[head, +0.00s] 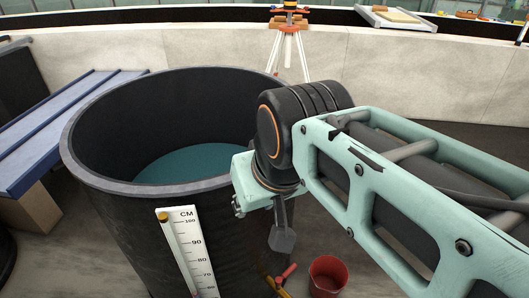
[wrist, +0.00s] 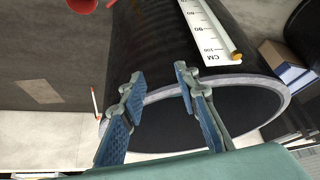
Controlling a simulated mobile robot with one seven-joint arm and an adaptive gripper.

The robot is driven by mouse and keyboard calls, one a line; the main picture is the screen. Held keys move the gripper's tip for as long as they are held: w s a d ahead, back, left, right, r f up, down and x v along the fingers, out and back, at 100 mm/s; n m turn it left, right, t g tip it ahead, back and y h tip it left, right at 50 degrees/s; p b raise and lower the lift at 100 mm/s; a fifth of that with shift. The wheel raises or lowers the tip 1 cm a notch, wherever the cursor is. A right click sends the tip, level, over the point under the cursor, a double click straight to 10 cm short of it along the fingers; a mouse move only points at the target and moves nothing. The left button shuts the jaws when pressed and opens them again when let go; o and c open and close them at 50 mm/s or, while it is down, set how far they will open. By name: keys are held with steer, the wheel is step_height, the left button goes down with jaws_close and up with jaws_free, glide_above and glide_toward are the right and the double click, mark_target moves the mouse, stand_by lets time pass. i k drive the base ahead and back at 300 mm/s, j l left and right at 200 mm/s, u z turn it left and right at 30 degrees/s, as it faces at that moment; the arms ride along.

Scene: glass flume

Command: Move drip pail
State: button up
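A small red pail (head: 328,276), likely the drip pail, stands on the floor at the right foot of a big black tank, low in the head view. At the top left edge of the wrist view, a red round shape (wrist: 82,5) looks like the same pail, mostly cut off. My gripper (head: 283,238) hangs in front of the tank's right side, above and left of the pail. In the wrist view my gripper (wrist: 160,80) has its two blue-padded fingers apart with nothing between them.
The black tank (head: 105,215) holds teal liquid and carries a white CM scale (head: 188,250). A red-and-yellow tool or valve (head: 280,279) lies left of the pail. Blue boards (head: 60,125) are at left. A tripod (head: 289,45) stands behind, near a pale curved wall (head: 410,75).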

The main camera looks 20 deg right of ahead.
mark_target(328, 274)
steer(key=z, duration=1.45)
steer(key=i+l+z, duration=0.2)
steer(key=l+z, duration=0.2)
steer(key=i+l+z, duration=0.2)
steer(key=z, duration=0.15)
steer(key=i+l+z, duration=0.2)
steer(key=i+z, duration=0.2)
steer(key=i+l, duration=0.15)
steer(key=i, duration=0.25)
steer(key=i+l, duration=0.2)
steer(key=i, duration=0.25)
steer(key=i+u, duration=0.15)
steer(key=u, duration=0.25)
steer(key=i+u, duration=0.1)
steer(key=u, duration=0.3)
steer(key=i+l+u, duration=0.1)
steer(key=u, duration=0.3)
steer(key=i+u, duration=0.1)
steer(key=u, duration=0.35)
steer(key=i+l+u, duration=0.1)
steer(key=u, duration=0.35)
steer(key=l+u, duration=0.15)
steer(key=u, duration=0.3)
steer(key=i+l+u, duration=0.1)
steer(key=u, duration=0.35)
steer(key=l+u, duration=0.25)
steer(key=u, duration=0.2)
